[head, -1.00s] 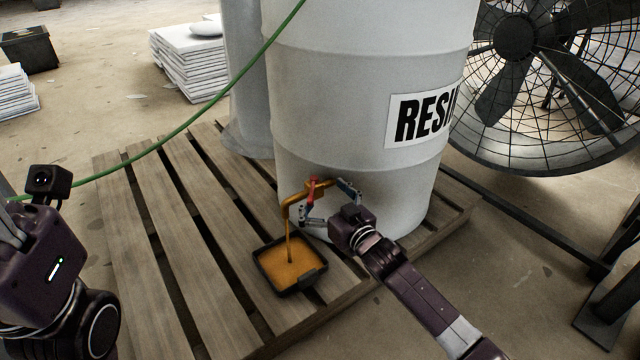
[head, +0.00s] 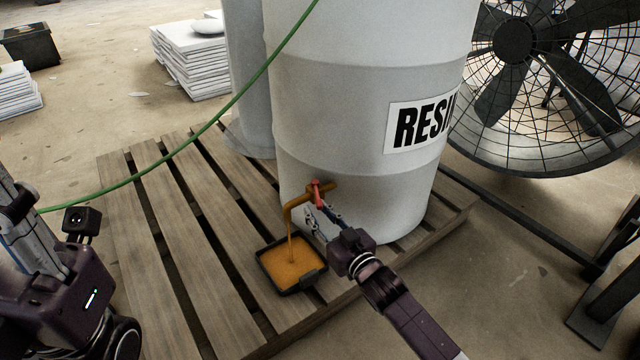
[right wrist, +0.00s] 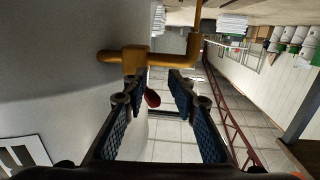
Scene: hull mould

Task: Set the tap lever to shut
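The brass tap (head: 299,200) sticks out low on the white resin drum (head: 345,100), with its red lever (head: 318,194) on top. An amber stream runs from the spout into the black tray (head: 318,277). My right gripper (head: 321,215) is just below and beside the lever. In the right wrist view, my right gripper (right wrist: 158,80) is open. The red lever (right wrist: 152,98) shows between its fingers, nearer the left one; I cannot tell whether they touch. The tap (right wrist: 135,58) lies beyond the fingertips. My left arm is at lower left; its fingers are not visible.
The drum and tray stand on a slatted wooden pallet (head: 155,215). A green hose (head: 205,128) crosses in front of a grey cylinder (head: 248,80). A large caged fan (head: 560,90) stands at right. White stacks (head: 190,65) lie behind on the floor.

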